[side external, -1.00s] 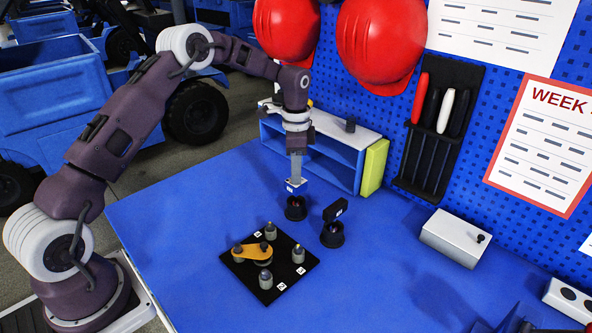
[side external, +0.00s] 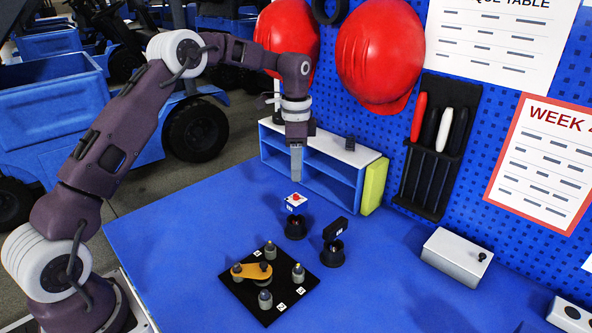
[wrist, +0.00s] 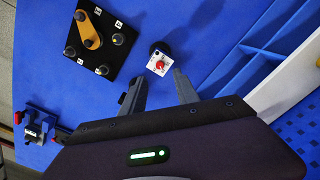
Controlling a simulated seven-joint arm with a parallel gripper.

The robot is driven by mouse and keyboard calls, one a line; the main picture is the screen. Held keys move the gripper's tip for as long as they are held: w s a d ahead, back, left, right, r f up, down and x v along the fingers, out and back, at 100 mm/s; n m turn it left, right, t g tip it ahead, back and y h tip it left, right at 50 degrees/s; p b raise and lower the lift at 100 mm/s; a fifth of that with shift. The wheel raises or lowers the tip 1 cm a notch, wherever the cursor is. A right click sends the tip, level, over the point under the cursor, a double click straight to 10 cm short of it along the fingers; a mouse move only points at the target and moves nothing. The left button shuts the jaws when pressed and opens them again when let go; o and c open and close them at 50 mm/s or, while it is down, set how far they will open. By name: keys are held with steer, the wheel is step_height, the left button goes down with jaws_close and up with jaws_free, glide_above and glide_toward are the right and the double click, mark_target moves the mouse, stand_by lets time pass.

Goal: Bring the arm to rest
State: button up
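My gripper (side external: 296,180) hangs pointing down in the side view, above a small white block with a red knob (side external: 294,201). The block stands in a round black holder (side external: 296,229), with a clear gap below my fingertips. In the wrist view my gripper (wrist: 159,80) has its two fingers spread apart with nothing between them. The white block with its red knob (wrist: 157,67) shows just beyond the fingertips.
A black plate (side external: 262,308) carries several grey posts and an orange arm (side external: 251,271). A second black holder with a dark tilted piece (side external: 334,243) stands to the right. A blue shelf (side external: 327,179), yellow-green block (side external: 373,185) and white box (side external: 456,260) stand farther back.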

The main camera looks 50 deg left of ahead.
steer(key=s+d+r+n+t, duration=0.1)
steer(key=s+d+r+n, duration=0.15)
steer(key=s+r, duration=0.5)
steer(key=s+d+r+n+t, duration=0.1)
steer(key=s+d+r+t, duration=0.1)
steer(key=s+d+r, duration=0.4)
steer(key=s+d+n+t, duration=0.1)
steer(key=s+n, duration=0.4)
steer(key=s, duration=1.7)
steer(key=shift+s+d+t, duration=0.2)
steer(key=shift+d+t, duration=0.15)
steer(key=shift+t, duration=0.45)
